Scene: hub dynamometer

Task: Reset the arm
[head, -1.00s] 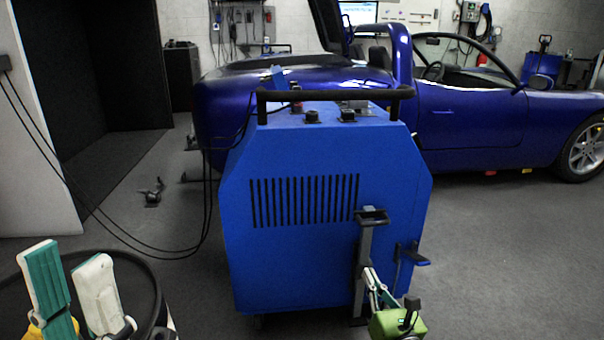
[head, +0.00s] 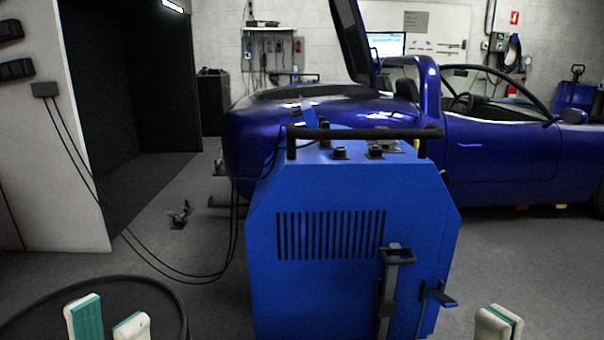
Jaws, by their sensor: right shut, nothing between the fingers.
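My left gripper (head: 108,318) shows at the bottom left as two white fingers with teal pads. The fingers stand apart with nothing between them, in front of a black round rim. My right gripper (head: 498,322) shows at the bottom right, its white and teal fingertips close together and empty. It is to the right of the blue dynamometer unit (head: 290,290) and apart from it in the picture. The lower parts of both grippers and both arms are out of the frame.
The blue unit has a black top handle (head: 365,133), an upright grey lever (head: 389,290) and a side bracket (head: 440,295). Cables hang from a wall box (head: 45,90) to the floor. A blue car (head: 500,160) stands behind. Floor at the right is clear.

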